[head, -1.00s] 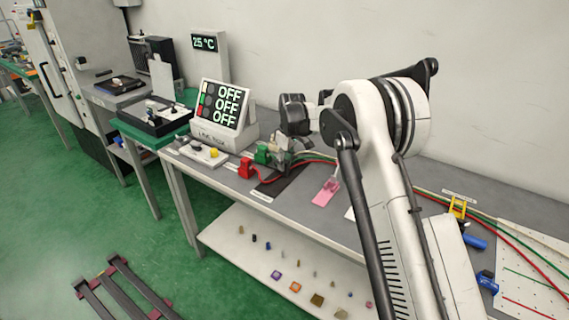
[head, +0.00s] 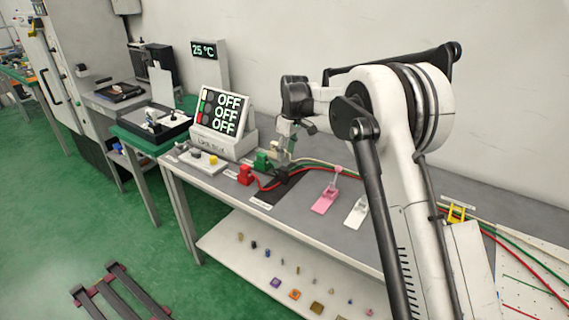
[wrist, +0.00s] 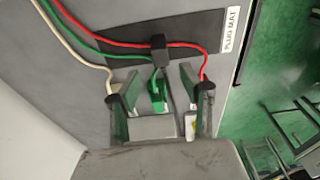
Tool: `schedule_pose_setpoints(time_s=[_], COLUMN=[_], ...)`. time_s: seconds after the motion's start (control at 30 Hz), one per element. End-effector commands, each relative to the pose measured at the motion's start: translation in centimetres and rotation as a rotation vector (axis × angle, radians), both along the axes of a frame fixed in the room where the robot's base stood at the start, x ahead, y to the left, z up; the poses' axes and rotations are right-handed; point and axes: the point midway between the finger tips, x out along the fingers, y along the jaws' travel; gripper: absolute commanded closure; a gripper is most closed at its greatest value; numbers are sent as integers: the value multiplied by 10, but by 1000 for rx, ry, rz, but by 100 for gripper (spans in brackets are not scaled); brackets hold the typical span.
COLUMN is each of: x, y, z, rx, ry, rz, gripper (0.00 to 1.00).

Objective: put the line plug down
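My gripper (head: 287,150) is over the bench, above the plug area. In the wrist view its two fingers (wrist: 161,82) stand apart. A green plug-like piece (wrist: 158,97) with a green cable shows between them, with gaps to either side. In the head view a green block (head: 262,161) and a red block (head: 245,175) stand beside the dark plug mat (head: 262,194). A small black block (wrist: 159,47) is on the plug mat (wrist: 205,22), by the green and red cables. I cannot tell which piece is the line plug.
A display box (head: 222,118) reading OFF on three lines stands behind left. A pink piece (head: 323,202) and a white piece (head: 356,214) lie right of the mat. White, green and red cables run along the bench. The mat's front part is clear.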

Motion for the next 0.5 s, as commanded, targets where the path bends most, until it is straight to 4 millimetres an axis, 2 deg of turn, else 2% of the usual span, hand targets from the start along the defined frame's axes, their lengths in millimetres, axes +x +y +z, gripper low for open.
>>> schedule_pose_setpoints(time_s=[0.1,0.2,0.5], x=[-1,-2,-3], y=[-2,-3,-4], z=[19,29,39], rx=[0,0,0], ry=[0,0,0], rz=[0,0,-1], gripper=[60,60,60])
